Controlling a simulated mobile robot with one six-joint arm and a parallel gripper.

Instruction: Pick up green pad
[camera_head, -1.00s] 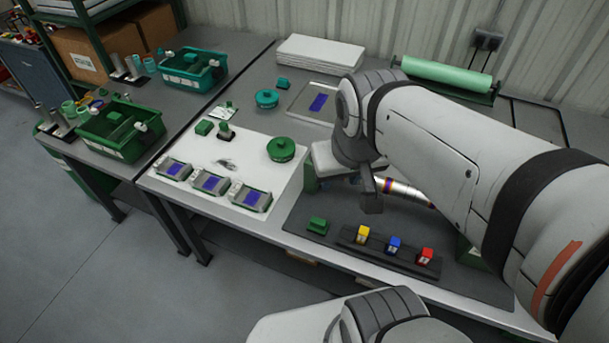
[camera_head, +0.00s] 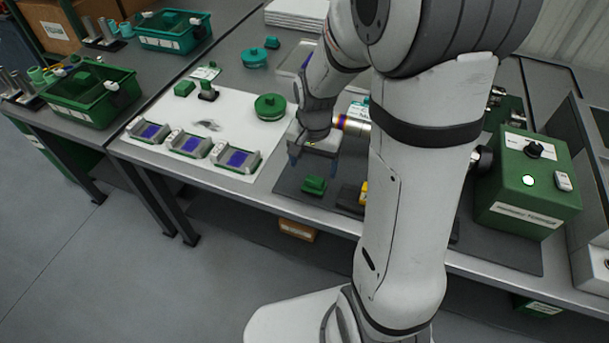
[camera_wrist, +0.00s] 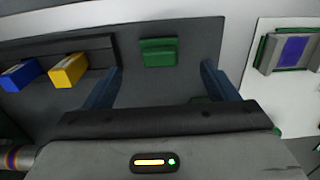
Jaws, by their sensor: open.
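The green pad (camera_head: 314,186) is a small green block lying on the dark mat (camera_head: 290,182) near the table's front edge. It also shows in the wrist view (camera_wrist: 158,52), near top centre, between the lines of the two blue fingers. My gripper (camera_head: 313,165) points down just behind and above the pad. In the wrist view my gripper (camera_wrist: 160,80) is open, with nothing between its fingers, and the pad lies beyond the fingertips, apart from them.
Yellow (camera_wrist: 68,70) and blue (camera_wrist: 20,75) blocks sit in a dark rack beside the pad. Grey holders with blue inserts (camera_head: 236,158) stand on a white sheet to the left. A green control box (camera_head: 527,190) stands at right. My arm hides part of the mat.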

